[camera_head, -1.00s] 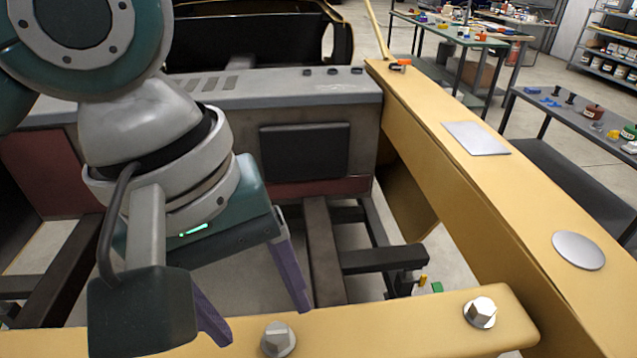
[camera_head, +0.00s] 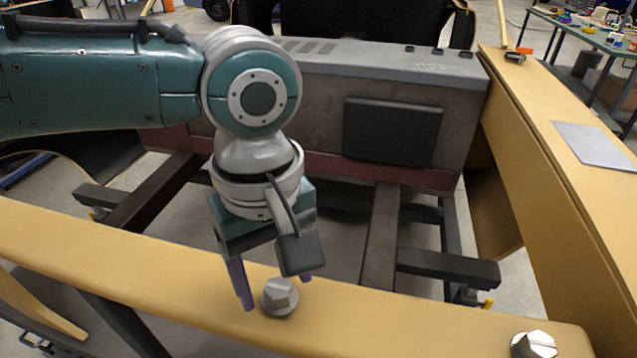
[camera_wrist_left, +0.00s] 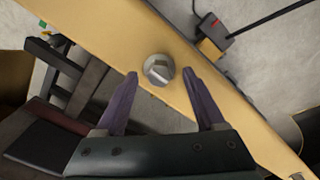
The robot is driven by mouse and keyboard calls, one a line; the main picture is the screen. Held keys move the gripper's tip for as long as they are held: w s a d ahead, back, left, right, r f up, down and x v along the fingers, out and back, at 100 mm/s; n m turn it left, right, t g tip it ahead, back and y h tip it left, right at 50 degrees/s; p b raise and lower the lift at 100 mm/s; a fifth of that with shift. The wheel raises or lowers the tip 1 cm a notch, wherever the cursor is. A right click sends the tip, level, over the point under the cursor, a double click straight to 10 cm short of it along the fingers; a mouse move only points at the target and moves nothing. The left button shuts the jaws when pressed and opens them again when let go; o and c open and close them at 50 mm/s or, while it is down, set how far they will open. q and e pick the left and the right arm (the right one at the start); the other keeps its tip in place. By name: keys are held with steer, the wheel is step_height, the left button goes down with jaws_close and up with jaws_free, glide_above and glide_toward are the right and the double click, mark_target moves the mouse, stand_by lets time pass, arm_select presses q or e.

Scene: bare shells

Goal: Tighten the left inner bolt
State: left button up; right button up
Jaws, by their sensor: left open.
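A silver hex bolt (camera_head: 280,296) with a round flange sits on the yellow front beam (camera_head: 400,327). It also shows in the left wrist view (camera_wrist_left: 158,69). A second hex bolt (camera_head: 534,345) sits near the beam's right end, cut by the lower edge. My left gripper (camera_head: 277,291) points down at the first bolt, open, with purple fingers. In the left wrist view the fingertips (camera_wrist_left: 159,74) lie on either side of the bolt head, with gaps. I cannot tell their exact height above it. My right gripper is not in view.
A yellow side rail (camera_head: 560,160) with a square grey plate (camera_head: 593,154) runs along the right. Behind the beam are dark frame bars (camera_head: 380,240) and a grey bulkhead with a black panel (camera_head: 389,131). A cluttered workbench (camera_head: 585,35) stands back right.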

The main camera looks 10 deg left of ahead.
arm_select(q)
steer(key=shift+f, duration=0.3)
jaws_close()
stand_by(0.5)
